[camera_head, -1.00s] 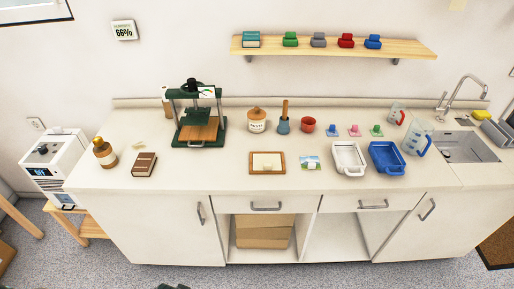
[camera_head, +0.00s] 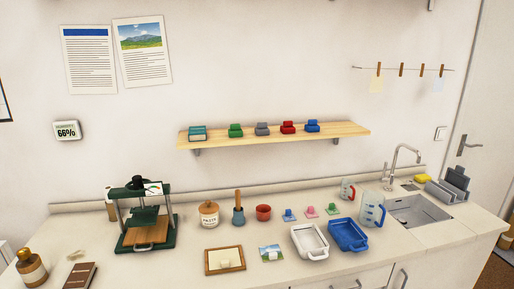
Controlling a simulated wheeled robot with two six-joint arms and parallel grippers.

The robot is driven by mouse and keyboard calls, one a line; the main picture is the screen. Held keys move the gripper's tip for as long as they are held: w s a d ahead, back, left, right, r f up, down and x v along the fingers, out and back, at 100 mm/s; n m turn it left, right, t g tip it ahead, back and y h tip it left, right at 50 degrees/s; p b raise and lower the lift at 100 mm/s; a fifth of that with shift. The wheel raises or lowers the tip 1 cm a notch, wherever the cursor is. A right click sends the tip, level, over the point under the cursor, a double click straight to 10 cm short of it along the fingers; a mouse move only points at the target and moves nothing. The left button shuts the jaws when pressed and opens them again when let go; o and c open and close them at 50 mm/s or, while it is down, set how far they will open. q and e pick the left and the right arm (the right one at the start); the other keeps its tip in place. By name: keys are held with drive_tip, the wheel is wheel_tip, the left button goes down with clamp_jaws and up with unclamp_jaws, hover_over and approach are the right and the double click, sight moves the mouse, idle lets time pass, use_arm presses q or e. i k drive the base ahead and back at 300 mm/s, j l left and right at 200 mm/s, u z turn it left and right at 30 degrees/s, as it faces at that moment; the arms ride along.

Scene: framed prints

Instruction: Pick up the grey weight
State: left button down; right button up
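The grey weight (camera_head: 262,129) sits on the wooden wall shelf (camera_head: 290,136), between a green weight (camera_head: 235,131) on its left and a red weight (camera_head: 288,127) on its right. It looks like a small block with a raised top part. Neither of my grippers shows in the head view.
A teal book-like block (camera_head: 197,133) and a blue weight (camera_head: 312,126) are also on the shelf. The counter below holds a green press (camera_head: 142,220), a jar (camera_head: 209,213), a red cup (camera_head: 263,212), a white tray (camera_head: 310,241), a blue tray (camera_head: 348,235) and a jug (camera_head: 372,210).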

sight(262, 130)
drive_tip(key=i+l, duration=0.2)
drive_tip(key=l, duration=0.15)
drive_tip(key=i+l, duration=0.15)
drive_tip(key=l, duration=0.25)
drive_tip(key=i+l, duration=0.2)
drive_tip(key=l, duration=0.15)
drive_tip(key=z, duration=0.05)
